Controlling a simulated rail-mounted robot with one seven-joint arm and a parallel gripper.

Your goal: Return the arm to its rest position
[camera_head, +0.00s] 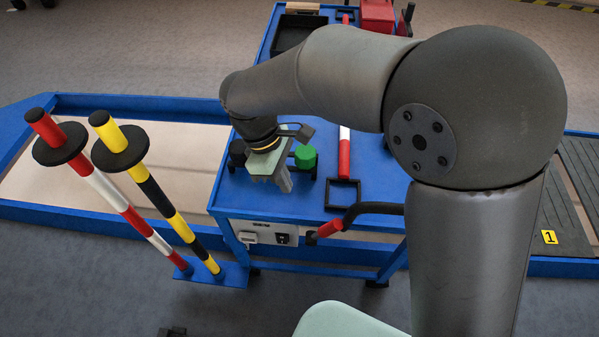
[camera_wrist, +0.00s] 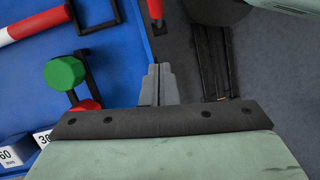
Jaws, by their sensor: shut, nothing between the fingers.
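My gripper (camera_head: 285,184) hangs from my arm above the front left part of the blue cart top in the head view. Its fingers are shut together with nothing between them. In the wrist view the closed fingertips (camera_wrist: 158,85) point past the cart's edge, with grey floor below them to the right. My arm is bent, and its links cover much of the right side of the head view.
A green knob (camera_head: 305,157) stands right beside my gripper; a red knob (camera_wrist: 88,104) is near it. The cart top (camera_head: 375,165) also holds a black square frame (camera_head: 342,194) and a red-white bar (camera_head: 345,155). Two striped poles (camera_head: 117,206) (camera_head: 176,215) stand left. A red-gripped handle (camera_head: 330,228) juts out in front.

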